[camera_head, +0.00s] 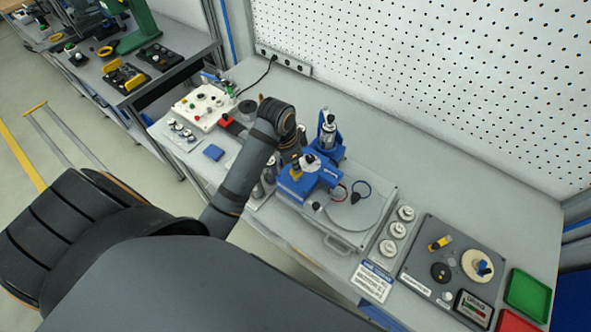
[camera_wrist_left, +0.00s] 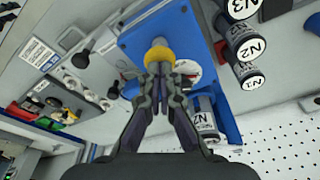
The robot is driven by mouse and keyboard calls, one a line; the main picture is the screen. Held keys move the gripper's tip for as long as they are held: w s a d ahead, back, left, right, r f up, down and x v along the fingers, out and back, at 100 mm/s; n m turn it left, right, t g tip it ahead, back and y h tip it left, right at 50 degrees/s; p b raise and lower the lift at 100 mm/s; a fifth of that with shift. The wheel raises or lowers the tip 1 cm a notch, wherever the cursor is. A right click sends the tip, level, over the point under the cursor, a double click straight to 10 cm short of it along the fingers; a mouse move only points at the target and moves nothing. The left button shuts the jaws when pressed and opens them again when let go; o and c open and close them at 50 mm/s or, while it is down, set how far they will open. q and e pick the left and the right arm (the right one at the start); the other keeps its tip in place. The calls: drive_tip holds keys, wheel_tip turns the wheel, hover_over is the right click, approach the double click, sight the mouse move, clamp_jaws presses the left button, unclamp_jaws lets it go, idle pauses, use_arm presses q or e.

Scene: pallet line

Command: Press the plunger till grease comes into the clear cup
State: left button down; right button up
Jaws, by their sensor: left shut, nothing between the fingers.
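The blue fixture (camera_head: 318,178) stands on a grey base plate on the bench; in the left wrist view its blue body (camera_wrist_left: 190,32) fills the upper middle. A yellow collar with a grey top, which looks like the plunger (camera_wrist_left: 158,53), sits on it, just beyond my fingertips. My left gripper (camera_wrist_left: 159,72) is shut and empty, its tips at or touching the collar; I cannot tell which. In the head view the gripper is dark beside the fixture, partly hidden by my wrist. A clear cylinder (camera_head: 328,128) stands in a blue holder behind. I cannot tell if it is the clear cup, nor see grease.
A round grey plate (camera_head: 355,208) lies right of the fixture. White round pieces (camera_head: 397,230), a grey panel (camera_head: 447,265), and green (camera_head: 527,295) and red trays lie farther right. A white control box (camera_head: 204,106) stands to the left. A pegboard wall (camera_head: 430,70) closes the back.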

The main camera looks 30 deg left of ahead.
use_arm(q)
drive_tip(key=shift+f+b, duration=0.3)
drive_tip(key=shift+f, duration=1.05)
wheel_tip(320, 180, up, 3)
drive_tip(key=shift+f+p, duration=0.15)
drive_tip(key=shift+p, duration=0.95)
drive_tip(key=shift+r, duration=2.25)
drive_tip(key=shift+s+f, duration=0.1)
